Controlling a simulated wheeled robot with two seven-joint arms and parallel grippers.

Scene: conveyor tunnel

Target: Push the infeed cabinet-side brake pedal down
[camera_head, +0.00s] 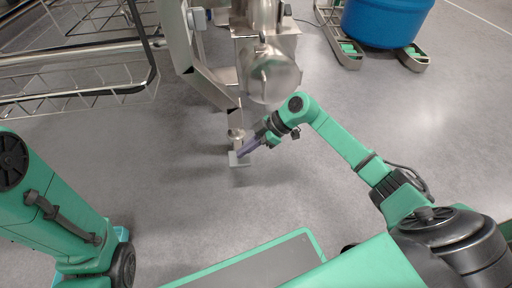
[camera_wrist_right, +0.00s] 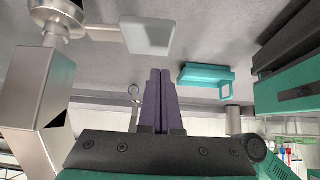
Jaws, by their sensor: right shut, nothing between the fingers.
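The brake pedal (camera_head: 240,161) is a small light-grey plate low at the foot of the steel machine's leg, just above the floor. In the right wrist view the pedal plate (camera_wrist_right: 149,36) sits on a short arm from a round steel foot. In the right wrist view the fingertips (camera_wrist_right: 160,72) lie close to the plate with a visible gap in the picture; contact cannot be told. My left arm shows at the left, its gripper out of view.
The steel machine (camera_head: 268,70) with its round housing stands above the pedal. A wire-frame rack (camera_head: 80,75) is at the upper left. A blue tub (camera_head: 388,20) on a wheeled base is at the upper right. The grey floor around the pedal is clear.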

